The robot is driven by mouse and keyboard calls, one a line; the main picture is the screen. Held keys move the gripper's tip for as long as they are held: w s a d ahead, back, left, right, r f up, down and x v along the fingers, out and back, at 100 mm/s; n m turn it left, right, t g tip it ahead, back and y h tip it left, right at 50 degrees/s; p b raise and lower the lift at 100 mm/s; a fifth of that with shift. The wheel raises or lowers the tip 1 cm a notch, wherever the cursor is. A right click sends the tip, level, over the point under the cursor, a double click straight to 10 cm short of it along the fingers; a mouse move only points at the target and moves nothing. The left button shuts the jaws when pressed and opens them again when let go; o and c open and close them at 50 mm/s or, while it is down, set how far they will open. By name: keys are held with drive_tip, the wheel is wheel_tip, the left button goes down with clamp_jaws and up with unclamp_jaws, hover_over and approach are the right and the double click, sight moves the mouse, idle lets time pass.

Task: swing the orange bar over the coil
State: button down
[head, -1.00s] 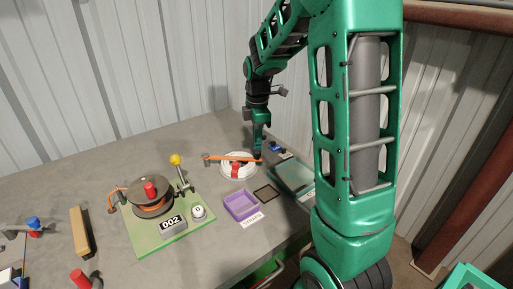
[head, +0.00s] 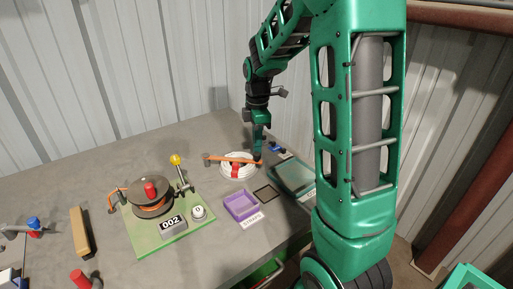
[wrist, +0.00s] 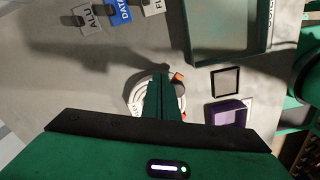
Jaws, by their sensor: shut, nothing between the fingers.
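The orange bar (head: 228,158) lies across the top of the white coil (head: 238,174) in the head view. A red part (head: 236,168) sits at the coil's middle.
A purple tray (head: 241,206) and a dark square (head: 266,192) lie in front of the coil. A green-grey tray (head: 293,177) is to the right. Several labelled tags (wrist: 120,12) lie beyond.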

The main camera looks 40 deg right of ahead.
drive_tip(key=shift+w+d+r, duration=0.1)
drive_tip(key=shift+w+d, duration=0.05)
wheel_tip(320, 180, up, 6)
drive_tip(key=shift+f, duration=0.1)
idle(0.5)
drive_tip(key=s+a+f+m, duration=0.1)
drive_tip(key=s+m, duration=0.9)
drive_tip(key=s, duration=0.4)
drive_tip(key=s+a+f+m, duration=0.1)
drive_tip(key=s+m, duration=0.9)
drive_tip(key=s, duration=0.5)
drive_tip(key=shift+f, duration=0.25)
drive_tip(key=shift+w, duration=0.15)
